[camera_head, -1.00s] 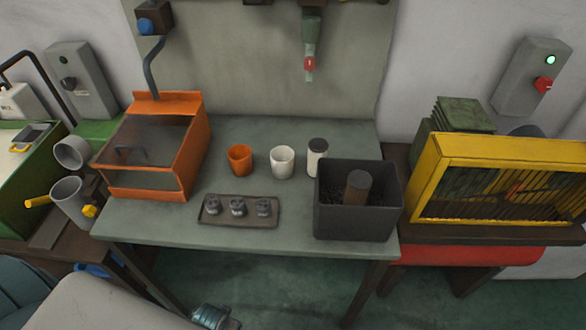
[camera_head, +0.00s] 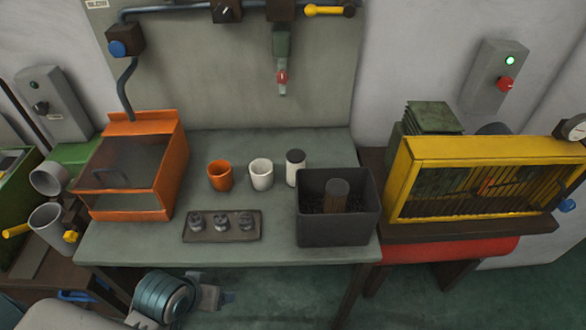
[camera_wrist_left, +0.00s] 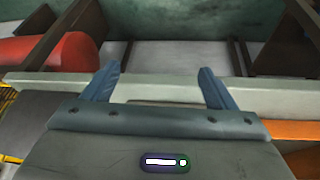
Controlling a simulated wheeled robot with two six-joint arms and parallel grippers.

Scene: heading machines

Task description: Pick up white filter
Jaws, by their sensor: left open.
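A white cylinder with a dark top (camera_head: 295,170), which looks like the white filter, stands upright on the grey-green table, right of a plain white cup (camera_head: 261,175) and just behind the dark bin. My left gripper (camera_wrist_left: 158,70) shows in the left wrist view, open with nothing between its two blue-grey fingers. In that view a pale table edge lies behind the fingers, and the filter is not visible. My right gripper is not in view.
An orange cup (camera_head: 219,176) stands left of the white cup. A dark bin (camera_head: 335,225) stands at the table's right front. A dark tray (camera_head: 222,237) with several small parts lies in front of the cups. An orange clear-lidded box (camera_head: 135,214) is at left, a yellow-framed machine (camera_head: 470,148) at right.

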